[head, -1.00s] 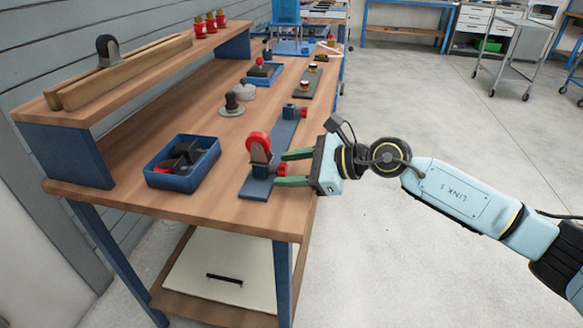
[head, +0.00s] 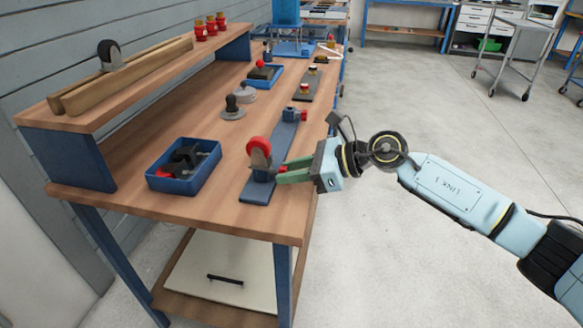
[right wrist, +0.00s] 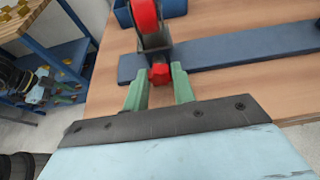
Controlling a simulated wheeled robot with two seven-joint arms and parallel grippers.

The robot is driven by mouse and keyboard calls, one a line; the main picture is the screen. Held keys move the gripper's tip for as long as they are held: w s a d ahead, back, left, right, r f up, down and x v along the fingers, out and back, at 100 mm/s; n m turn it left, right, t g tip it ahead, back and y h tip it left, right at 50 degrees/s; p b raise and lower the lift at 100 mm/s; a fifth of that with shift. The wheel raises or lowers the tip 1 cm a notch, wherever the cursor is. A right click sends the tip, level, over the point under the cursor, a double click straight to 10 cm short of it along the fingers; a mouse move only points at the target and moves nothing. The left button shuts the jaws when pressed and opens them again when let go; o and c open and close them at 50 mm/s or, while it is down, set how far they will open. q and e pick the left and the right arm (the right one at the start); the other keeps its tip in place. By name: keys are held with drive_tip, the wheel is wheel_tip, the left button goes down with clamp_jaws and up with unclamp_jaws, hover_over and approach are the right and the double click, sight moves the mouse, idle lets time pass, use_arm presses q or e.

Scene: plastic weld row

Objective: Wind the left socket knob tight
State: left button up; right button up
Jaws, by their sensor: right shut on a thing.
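The red socket knob (head: 283,169) sits low on the near socket of a long blue base bar (head: 284,132). A red wheel in a grey fork (head: 259,150) stands upright in that socket. My right gripper (head: 284,171) comes in from the right, its green fingers shut on this knob. In the right wrist view the knob (right wrist: 160,73) shows between the fingertips (right wrist: 159,78), below the wheel (right wrist: 144,14). A second socket with a red knob (head: 298,115) stands empty at the bar's far end. My left gripper is not in view.
A blue bin (head: 184,178) with dark and red parts stands left of the bar. A grey disc with a black knob (head: 232,110) lies behind it. A raised shelf (head: 130,85) runs along the wall.

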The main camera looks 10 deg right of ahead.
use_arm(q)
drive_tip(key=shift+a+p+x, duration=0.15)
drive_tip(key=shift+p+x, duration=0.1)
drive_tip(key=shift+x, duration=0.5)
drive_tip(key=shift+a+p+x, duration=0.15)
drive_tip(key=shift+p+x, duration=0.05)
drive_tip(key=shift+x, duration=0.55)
use_arm(e)
drive_tip(key=shift+w+m+g+y, duration=0.2)
drive_tip(key=shift+m+g+y, duration=0.2)
drive_tip(key=shift+m+g, duration=0.65)
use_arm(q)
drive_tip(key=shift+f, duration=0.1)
use_arm(e)
drive_tip(key=shift+m, duration=0.25)
drive_tip(key=o, duration=1)
drive_tip(key=shift+d, duration=0.15)
